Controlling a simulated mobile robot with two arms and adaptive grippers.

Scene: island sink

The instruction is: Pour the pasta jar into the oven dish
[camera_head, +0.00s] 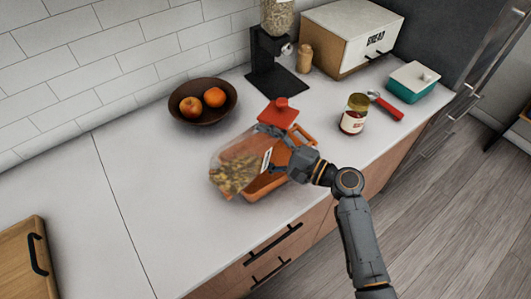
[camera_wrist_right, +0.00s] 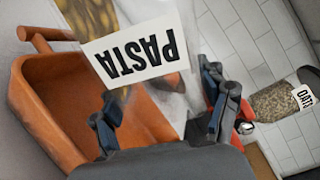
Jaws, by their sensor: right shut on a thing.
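A clear pasta jar (camera_head: 236,163) with a white label is held tilted over the oven dish, its pasta gathered at the lower left end. My right gripper (camera_head: 275,140) is shut on the jar. In the right wrist view the jar's PASTA label (camera_wrist_right: 135,52) appears upside down between the fingers (camera_wrist_right: 165,105). The orange oven dish (camera_head: 262,193) is beneath the jar and partly hidden by it; its wall also shows in the wrist view (camera_wrist_right: 45,110). I cannot tell whether pasta lies in the dish. My left gripper is not in view.
A red lid with a knob (camera_head: 279,114) is just behind the jar. A fruit bowl (camera_head: 203,117) stands at the back left, a sauce jar (camera_head: 354,114) and red-handled utensil (camera_head: 386,106) at the right. A dispenser (camera_head: 275,70) stands behind.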

